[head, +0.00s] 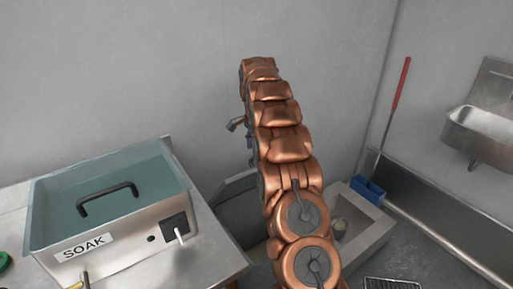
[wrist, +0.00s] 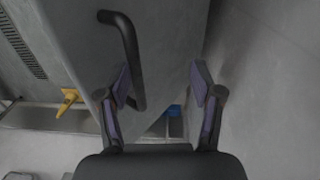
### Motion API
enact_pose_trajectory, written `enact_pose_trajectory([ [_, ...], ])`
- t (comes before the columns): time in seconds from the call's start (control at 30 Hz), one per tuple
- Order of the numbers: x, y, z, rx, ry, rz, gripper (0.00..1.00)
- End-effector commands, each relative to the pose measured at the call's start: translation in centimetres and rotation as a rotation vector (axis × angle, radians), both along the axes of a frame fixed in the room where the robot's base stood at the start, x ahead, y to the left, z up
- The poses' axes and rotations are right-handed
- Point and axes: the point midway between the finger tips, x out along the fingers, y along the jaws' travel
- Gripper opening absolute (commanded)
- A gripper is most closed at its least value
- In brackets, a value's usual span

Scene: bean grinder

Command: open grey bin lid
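A grey bin (head: 240,217) stands behind and left of my copper arm in the head view, partly hidden by it. How its lid sits is hard to tell there. In the wrist view a flat grey panel (wrist: 75,25) with a black bar handle (wrist: 129,50) fills the upper left; it looks like the bin lid. My gripper (wrist: 160,84) is open, its two fingers well apart. The left finger is close beside the handle's lower end; touching or not, I cannot tell. Nothing shows held between the fingers. My fingers are not clear in the head view.
A SOAK tank (head: 110,250) with a teal lid and black handle stands on a counter at left. A floor basin (head: 365,215), a blue-headed, red-handled tool (head: 401,84) and a wall sink (head: 480,130) are at right. Plain wall borders the gripper's right side.

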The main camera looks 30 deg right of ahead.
Motion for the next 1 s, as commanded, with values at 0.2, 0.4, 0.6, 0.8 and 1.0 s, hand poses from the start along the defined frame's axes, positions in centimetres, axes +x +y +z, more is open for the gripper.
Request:
enact_pose_trajectory([
  [0.2, 0.4, 0.1, -0.1, 0.002, 0.000, 0.002, 0.39],
  [0.4, 1.1, 0.1, 0.7, 0.004, 0.004, 0.002, 0.39],
  [0.6, 1.9, 0.1, 1.8, 0.001, -0.001, 0.002, 0.39],
  [0.8, 2.5, 0.1, 2.5, 0.001, 0.002, 0.001, 0.39],
  [1.0, 3.2, 0.1, 3.4, 0.000, 0.000, 0.001, 0.39],
])
